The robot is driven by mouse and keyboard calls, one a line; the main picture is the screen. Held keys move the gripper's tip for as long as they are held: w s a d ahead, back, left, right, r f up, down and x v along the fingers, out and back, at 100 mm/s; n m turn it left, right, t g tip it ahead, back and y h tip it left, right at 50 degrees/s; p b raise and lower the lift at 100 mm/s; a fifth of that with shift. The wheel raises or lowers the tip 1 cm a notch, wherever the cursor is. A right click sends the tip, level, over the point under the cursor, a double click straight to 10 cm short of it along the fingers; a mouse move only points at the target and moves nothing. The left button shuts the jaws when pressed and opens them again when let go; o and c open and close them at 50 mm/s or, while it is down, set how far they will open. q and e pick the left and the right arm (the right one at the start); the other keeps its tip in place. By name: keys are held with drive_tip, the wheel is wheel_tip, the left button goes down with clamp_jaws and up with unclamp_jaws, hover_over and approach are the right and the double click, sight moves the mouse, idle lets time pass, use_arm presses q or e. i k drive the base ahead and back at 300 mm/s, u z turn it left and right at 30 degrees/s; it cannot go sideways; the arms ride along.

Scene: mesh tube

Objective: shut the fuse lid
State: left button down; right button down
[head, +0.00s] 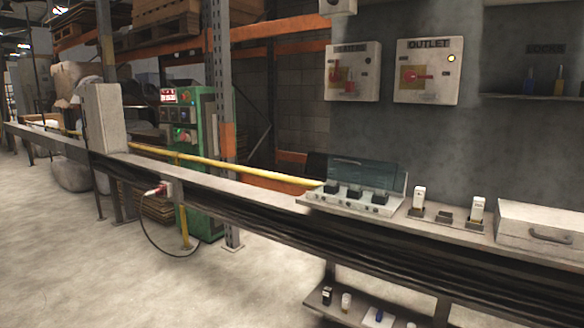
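A pale fuse block (350,201) sits on the bench ledge right of centre, with several black fuses in a row on it. A see-through greenish lid (362,173) stands raised behind and above the fuses, so the fuses are uncovered at the front. Its hinge is hard to make out. Neither of my grippers shows in the head view.
Right of the block, two white fuses (419,197) (477,208) stand in dark holders, and a grey box with a handle (545,232) sits at the far right. Two switch boxes (353,71) (428,71) hang on the wall. A yellow pipe (230,169) runs along the ledge. A low shelf (362,315) holds small items.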

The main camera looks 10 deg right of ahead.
sight(399, 187)
drive_tip(key=z, duration=0.65)
drive_tip(key=i, duration=0.45)
drive_tip(key=z, duration=0.7)
drive_tip(key=i, duration=0.8)
drive_tip(key=u, duration=0.15)
